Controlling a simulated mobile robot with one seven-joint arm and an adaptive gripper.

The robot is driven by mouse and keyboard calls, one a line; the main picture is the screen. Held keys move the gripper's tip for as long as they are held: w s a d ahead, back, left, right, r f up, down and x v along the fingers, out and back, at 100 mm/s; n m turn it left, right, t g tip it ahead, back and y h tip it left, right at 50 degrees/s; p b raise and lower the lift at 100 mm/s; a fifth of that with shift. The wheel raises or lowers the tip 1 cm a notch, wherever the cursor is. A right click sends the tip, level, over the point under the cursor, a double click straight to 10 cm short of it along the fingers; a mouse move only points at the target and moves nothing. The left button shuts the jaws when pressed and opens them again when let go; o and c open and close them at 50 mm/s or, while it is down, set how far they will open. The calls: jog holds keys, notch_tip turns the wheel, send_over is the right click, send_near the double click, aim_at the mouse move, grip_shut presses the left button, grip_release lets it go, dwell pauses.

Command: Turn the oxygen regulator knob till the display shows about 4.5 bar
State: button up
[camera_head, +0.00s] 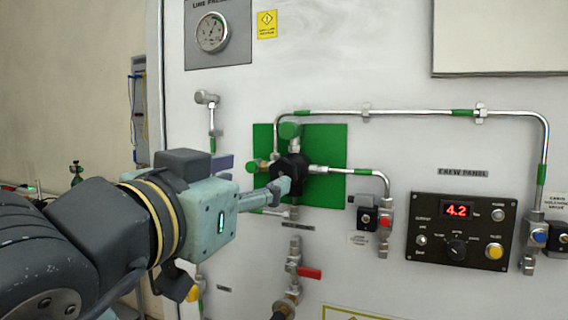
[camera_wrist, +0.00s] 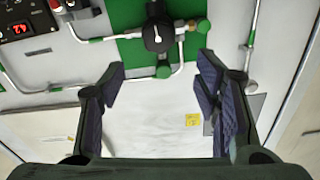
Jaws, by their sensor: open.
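The black oxygen regulator knob (camera_head: 293,167) sits on a green plate (camera_head: 328,190) on the wall panel. In the wrist view the knob (camera_wrist: 157,37) shows a white pointer mark and lies above the gap between my fingertips. The red display (camera_head: 458,210) on the crew panel reads 4.2; it also shows in the wrist view (camera_wrist: 20,29). My gripper (camera_head: 281,187) is at the knob's lower left in the head view and hides part of that area. In the wrist view my gripper (camera_wrist: 160,78) is open with nothing between its fingers. I cannot tell whether a fingertip touches the knob.
Steel pipes (camera_head: 420,113) with green bands run around the plate. A red-handled valve (camera_head: 308,273) is below it. The crew panel (camera_head: 425,245) has a black selector and a yellow button. A round pressure gauge (camera_head: 212,33) is at the upper left.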

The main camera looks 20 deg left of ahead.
aim_at(282, 170)
jog(key=w+p, duration=0.1)
jog(key=w, duration=0.2)
jog(key=w+p, duration=0.1)
jog(key=w, duration=0.3)
jog(key=w+p, duration=0.1)
jog(key=w, duration=0.2)
jog(key=shift+w+d+f, duration=0.15)
jog(key=shift+w+d, duration=0.15)
jog(key=shift+w, duration=0.05)
jog(key=shift+c, duration=0.4)
